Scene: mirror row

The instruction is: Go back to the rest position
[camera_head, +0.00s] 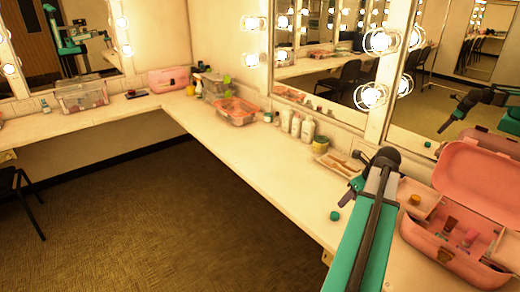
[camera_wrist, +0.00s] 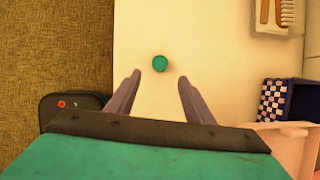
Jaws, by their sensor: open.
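My gripper (camera_head: 348,194) hangs over the right-hand counter (camera_head: 240,155) in the head view, with my green arm reaching in from the bottom. In the wrist view my gripper (camera_wrist: 158,92) shows two grey fingers spread apart with nothing between them. A small green round object (camera_head: 335,215) lies on the counter close beside my gripper. In the wrist view this green object (camera_wrist: 160,63) sits just beyond the fingertips, apart from them.
An open pink case (camera_head: 440,260) with small items stands at the right, close to my arm. A tray (camera_head: 340,166) with a comb or brush, bottles (camera_head: 296,125) and a clear box (camera_head: 236,110) stand further along. Mirrors line the wall. The carpet (camera_head: 150,220) is free.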

